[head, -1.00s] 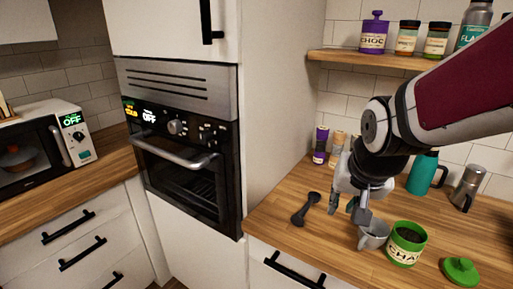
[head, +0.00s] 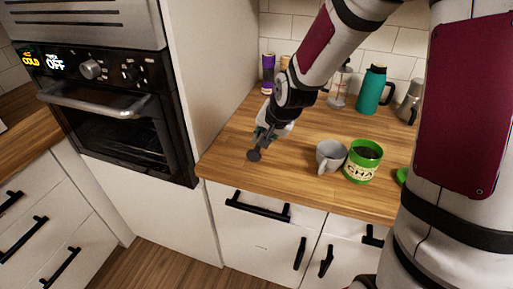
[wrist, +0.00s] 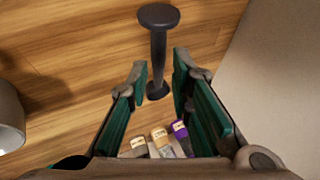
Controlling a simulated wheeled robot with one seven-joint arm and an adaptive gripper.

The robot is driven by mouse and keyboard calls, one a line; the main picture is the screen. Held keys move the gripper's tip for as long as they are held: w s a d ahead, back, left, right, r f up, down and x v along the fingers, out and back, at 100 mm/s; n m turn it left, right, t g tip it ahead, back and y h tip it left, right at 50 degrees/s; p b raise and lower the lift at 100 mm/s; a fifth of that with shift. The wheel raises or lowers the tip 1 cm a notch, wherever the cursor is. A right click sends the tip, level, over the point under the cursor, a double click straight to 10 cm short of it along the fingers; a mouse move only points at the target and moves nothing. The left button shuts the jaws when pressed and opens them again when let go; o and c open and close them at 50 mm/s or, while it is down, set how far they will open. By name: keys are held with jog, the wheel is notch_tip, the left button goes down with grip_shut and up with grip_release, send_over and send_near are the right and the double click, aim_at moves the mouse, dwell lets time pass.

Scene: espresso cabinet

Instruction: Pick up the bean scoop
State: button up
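The bean scoop is a dark, slim-handled thing with a round end, on the wooden counter. In the head view only its round dark end (head: 254,155) shows clearly, just below my gripper (head: 265,134); the rest is hidden by the gripper. In the wrist view the scoop (wrist: 159,48) runs from a round end at the top to a smaller rounded end between my fingers. My gripper (wrist: 160,66) is open, with one green-padded finger on each side of the handle. A gap shows on both sides, so it is not gripped.
A grey cup (head: 329,157) and a green tin (head: 361,165) stand right of my gripper. A tall cabinet side (head: 213,85) and the oven (head: 115,105) are at the left. Several small jars (wrist: 160,138) stand at the back. The counter's front edge is close to the scoop.

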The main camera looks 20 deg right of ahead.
jog(key=shift+d+b+x, duration=0.2)
jog(key=shift+b+x, duration=0.1)
jog(key=shift+x, duration=2.9)
grip_shut()
